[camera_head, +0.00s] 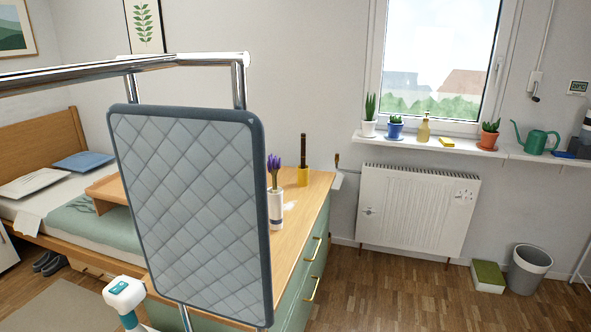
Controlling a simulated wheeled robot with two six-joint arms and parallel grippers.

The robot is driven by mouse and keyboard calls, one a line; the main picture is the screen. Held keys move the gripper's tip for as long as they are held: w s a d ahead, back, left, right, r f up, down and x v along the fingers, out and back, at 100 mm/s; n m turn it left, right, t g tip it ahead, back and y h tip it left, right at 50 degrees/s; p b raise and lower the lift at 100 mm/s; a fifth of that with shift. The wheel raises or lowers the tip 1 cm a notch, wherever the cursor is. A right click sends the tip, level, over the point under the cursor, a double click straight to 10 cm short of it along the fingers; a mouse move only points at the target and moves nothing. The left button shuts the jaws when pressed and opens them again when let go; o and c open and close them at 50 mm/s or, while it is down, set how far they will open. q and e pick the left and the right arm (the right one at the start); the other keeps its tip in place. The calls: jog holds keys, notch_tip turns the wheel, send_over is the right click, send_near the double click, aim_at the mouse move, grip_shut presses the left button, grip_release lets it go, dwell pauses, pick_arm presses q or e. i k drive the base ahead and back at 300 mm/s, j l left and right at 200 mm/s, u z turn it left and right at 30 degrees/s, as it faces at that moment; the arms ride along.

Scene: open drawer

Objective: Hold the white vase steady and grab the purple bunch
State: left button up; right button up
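The white vase (277,204) stands upright on the wooden top of a green drawer cabinet (310,199), just past the right edge of a grey quilted panel. A dark band runs around its lower part. The panel may cover a little of its left side. The purple bunch (274,166) stands upright in the vase, its flower heads above the rim. Neither of my grippers is in view. A white and teal part at the bottom left may belong to my arm, but no fingertips show.
The grey quilted panel (190,205) hangs from a chrome rail (60,77) and hides much of the cabinet. A yellow holder (303,177) with a dark upright item stands behind the vase. Gold handles (312,289) mark the drawers.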

aim_at(272, 164)
jog(key=i+l+u, duration=0.3)
jog(key=l, duration=0.45)
jog(key=l+u, duration=0.3)
jog(key=l, duration=0.4)
jog(key=i+l+u, duration=0.1)
jog(key=l+u, duration=0.2)
jog(key=l, duration=0.55)
